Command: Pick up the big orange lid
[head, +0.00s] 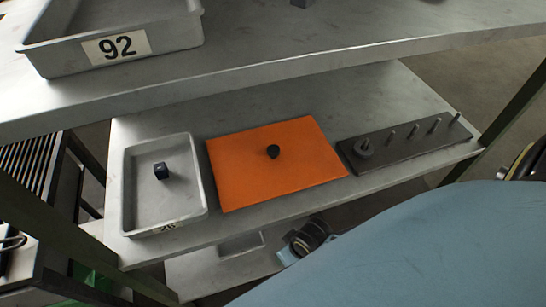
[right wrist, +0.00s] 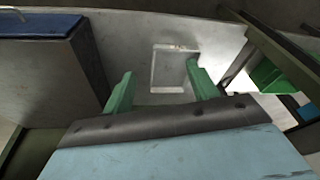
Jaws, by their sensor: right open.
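The big orange lid (head: 235,175) is a flat rectangular plate with a dark round knob (head: 273,151) near its middle. It lies on the middle shelf in the head view, between a grey tray and a dark pegged block. My right gripper (right wrist: 158,82) shows in the right wrist view with two green fingers spread apart and nothing between them. The orange lid is not visible in that view, so I cannot tell the exact distance to it. My left gripper is in neither view.
A grey tray (head: 129,190) holding a small dark cube (head: 161,171) stands left of the lid. The pegged block (head: 410,140) is at right. An upper shelf (head: 300,50) with tray "92" (head: 60,59) overhangs the back. A pale rectangular recess or tray (right wrist: 168,74) lies beyond my right fingers.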

